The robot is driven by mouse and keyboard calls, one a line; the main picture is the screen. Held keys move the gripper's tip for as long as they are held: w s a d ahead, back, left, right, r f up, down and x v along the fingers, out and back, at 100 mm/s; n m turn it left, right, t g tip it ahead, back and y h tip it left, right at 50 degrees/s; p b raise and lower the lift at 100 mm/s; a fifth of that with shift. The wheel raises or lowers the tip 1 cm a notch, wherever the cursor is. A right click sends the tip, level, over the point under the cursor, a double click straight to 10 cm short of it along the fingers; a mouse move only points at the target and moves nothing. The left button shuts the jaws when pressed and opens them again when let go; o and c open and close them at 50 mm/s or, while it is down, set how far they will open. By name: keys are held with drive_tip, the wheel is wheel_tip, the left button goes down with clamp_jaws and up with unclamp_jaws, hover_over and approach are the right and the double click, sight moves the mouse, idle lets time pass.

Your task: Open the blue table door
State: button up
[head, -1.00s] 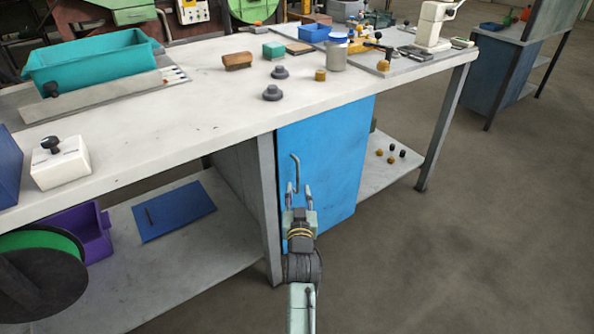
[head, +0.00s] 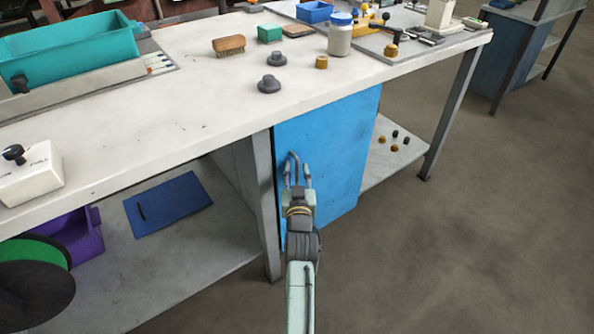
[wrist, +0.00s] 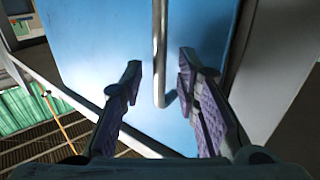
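The blue table door (head: 338,150) is under the white workbench and looks shut. Its grey bar handle (head: 294,160) is near the door's left edge in the head view. My gripper (head: 298,177) is in front of the door at the handle's lower part. In the wrist view, my gripper (wrist: 160,85) is open, with one finger on each side of the handle (wrist: 159,55). A gap shows between the handle and each finger. The blue door (wrist: 100,50) fills the space behind them. The lower part of the handle is partly hidden by my gripper in the head view.
The workbench top (head: 190,105) overhangs the door, with a grey leg (head: 263,205) just left of it. A lower shelf (head: 200,255) holds a blue plate (head: 168,205) and a purple bin (head: 85,235). The floor (head: 450,250) at right is clear.

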clamp_jaws()
idle(0.7)
